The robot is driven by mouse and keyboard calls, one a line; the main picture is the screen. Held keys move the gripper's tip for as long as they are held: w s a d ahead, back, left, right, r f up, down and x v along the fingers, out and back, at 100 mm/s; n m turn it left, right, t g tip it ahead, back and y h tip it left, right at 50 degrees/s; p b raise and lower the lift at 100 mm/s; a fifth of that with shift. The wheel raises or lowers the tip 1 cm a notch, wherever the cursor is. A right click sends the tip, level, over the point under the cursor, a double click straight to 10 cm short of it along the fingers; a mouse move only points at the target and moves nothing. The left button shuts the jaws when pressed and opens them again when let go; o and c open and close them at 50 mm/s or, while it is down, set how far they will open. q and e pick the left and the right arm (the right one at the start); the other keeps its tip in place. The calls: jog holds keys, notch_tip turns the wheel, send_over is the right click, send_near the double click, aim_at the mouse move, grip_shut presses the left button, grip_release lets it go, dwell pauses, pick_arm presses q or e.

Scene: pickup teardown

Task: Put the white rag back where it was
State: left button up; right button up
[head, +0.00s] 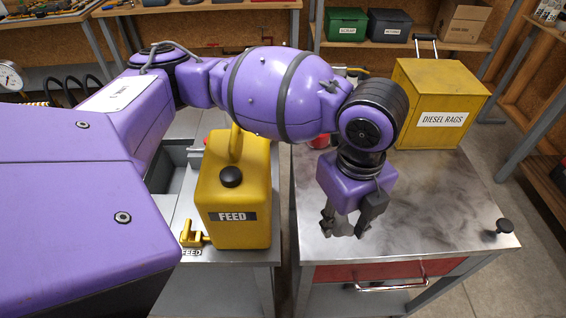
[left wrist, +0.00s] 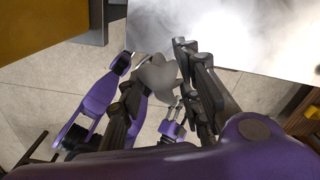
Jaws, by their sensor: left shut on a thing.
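My left gripper (head: 345,228) hangs fingers down above the front part of the metal-topped table (head: 430,205). In the left wrist view the left gripper (left wrist: 160,78) is shut on the small, crumpled white rag (left wrist: 158,76), which shows between its fingers. I cannot make out the rag in the head view. A yellow box labelled DIESEL RAGS (head: 435,97) stands at the back right of the table, behind and to the right of the gripper.
A yellow FEED can (head: 234,190) stands on the bench to the left, across a narrow gap. A black knob (head: 504,226) sits at the table's right corner. A red drawer (head: 385,270) is below the front edge. Green (head: 346,24) and dark (head: 389,25) bins are on the back shelf.

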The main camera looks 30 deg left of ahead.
pick_arm(q)
jog(key=w+a+f, duration=0.1)
jog(key=w+f, duration=0.1)
jog(key=w+a+f, duration=0.1)
jog(key=w+f, duration=0.1)
jog(key=w+a+f, duration=0.1)
jog(key=w+f, duration=0.1)
jog(key=f, duration=0.1)
jog(key=shift+w+a+b, duration=0.1)
jog(key=shift+a+b, duration=0.3)
jog(key=f, duration=0.3)
jog(key=shift+w+a+f, duration=0.1)
jog(key=shift+w+f, duration=0.15)
jog(key=shift+r, duration=0.1)
jog(key=o, duration=1)
notch_tip(320, 180, up, 12)
jog(key=shift+r+p, duration=0.1)
jog(key=shift+p, duration=0.2)
